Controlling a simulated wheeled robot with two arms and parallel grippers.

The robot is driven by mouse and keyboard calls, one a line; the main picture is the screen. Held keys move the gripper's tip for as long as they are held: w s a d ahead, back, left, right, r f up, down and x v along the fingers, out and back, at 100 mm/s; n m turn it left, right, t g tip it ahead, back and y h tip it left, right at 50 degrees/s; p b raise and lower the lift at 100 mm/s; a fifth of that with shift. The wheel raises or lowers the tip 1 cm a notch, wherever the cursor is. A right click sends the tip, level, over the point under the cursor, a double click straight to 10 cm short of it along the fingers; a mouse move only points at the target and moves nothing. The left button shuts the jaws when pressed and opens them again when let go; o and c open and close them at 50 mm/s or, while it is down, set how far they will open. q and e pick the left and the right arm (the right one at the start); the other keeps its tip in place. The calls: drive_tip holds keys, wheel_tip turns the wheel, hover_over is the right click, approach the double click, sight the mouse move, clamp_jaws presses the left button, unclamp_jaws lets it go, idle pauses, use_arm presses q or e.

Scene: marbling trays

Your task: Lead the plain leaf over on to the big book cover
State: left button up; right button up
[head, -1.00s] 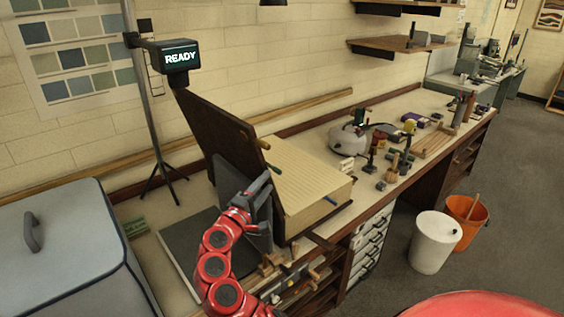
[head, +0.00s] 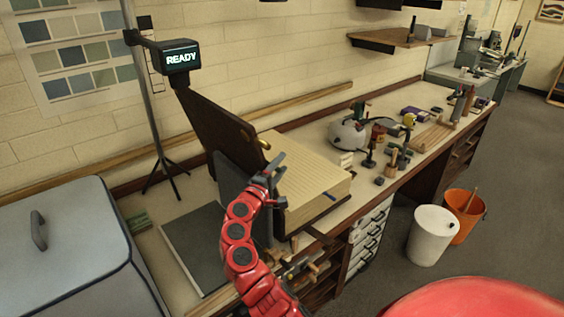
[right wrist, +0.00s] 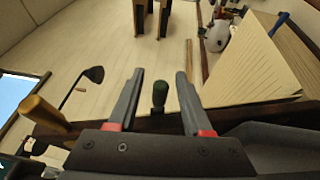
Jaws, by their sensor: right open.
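The big book lies on the bench with its brown cover (head: 205,115) raised and tilted at the left of a thick block of lined cream pages (head: 305,180). A plain grey leaf (head: 230,178) stands steeply between them, partly hidden by my right arm. My right gripper (head: 275,170) is open at the upper edge by the pages. In the right wrist view, a dark green knob (right wrist: 159,94) shows between the open fingers, and I see no grip on it. A tan knob (right wrist: 45,112) is to its left; it shows yellowish in the head view (head: 264,144). My left gripper is out of view.
A dark grey flat panel (head: 202,243) lies on the bench left of the book. A stand with a READY display (head: 181,60) rises behind. Clamps and wooden pieces are close at the book's front. Tools and a white round vessel (head: 347,134) are farther right.

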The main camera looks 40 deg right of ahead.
drive_tip(key=shift+w+d, duration=0.35)
drive_tip(key=shift+d, duration=0.25)
clamp_jaws()
idle(1.3)
